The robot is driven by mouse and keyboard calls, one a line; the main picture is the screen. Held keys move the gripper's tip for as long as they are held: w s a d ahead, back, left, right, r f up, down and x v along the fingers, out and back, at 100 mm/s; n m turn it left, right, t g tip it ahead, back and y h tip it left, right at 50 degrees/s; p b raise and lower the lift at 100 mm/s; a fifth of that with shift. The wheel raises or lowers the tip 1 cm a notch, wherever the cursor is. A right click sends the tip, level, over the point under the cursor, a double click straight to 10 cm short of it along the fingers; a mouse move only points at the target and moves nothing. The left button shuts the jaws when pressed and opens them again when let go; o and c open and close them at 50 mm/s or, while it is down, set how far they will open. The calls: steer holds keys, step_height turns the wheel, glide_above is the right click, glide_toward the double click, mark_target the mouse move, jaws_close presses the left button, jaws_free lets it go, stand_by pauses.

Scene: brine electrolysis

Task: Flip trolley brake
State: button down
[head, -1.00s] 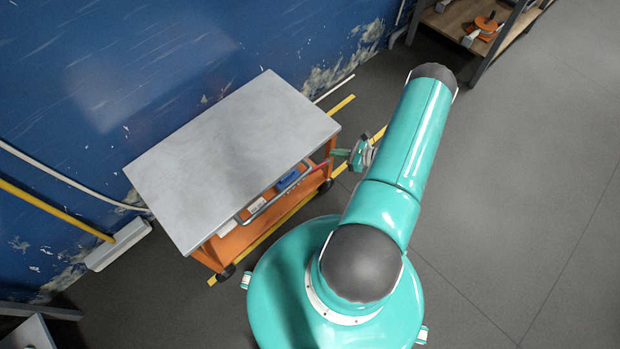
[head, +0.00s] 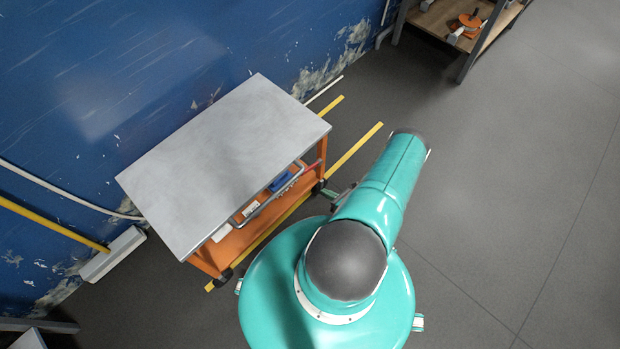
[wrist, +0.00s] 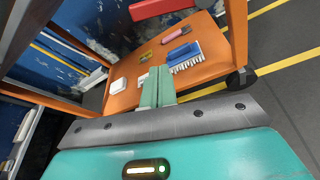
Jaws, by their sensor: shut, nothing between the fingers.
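The orange trolley (head: 225,150) with a grey top stands along the blue wall in the head view. In the wrist view its orange lower shelf (wrist: 122,100) fills the middle. A dark caster (wrist: 242,80) is under the shelf corner on the right; it shows in the head view (head: 318,187). No brake lever can be clearly made out on it. A red part (wrist: 155,8) is at the top of the wrist view. My gripper (wrist: 157,72) is shut and empty, its fingers over the shelf's near edge in the picture, left of the caster. Contact cannot be told.
A blue brush (wrist: 184,54) and a white item (wrist: 119,85) lie on the lower shelf. A shelf unit (head: 470,35) stands at the upper right. The floor on the right is clear.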

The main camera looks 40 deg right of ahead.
mark_target(311, 167)
steer(key=x, duration=1)
steer(key=r, duration=0.2)
steer(key=d+r, duration=0.1)
steer(key=shift+d+r, duration=0.1)
steer(key=shift+r, duration=0.3)
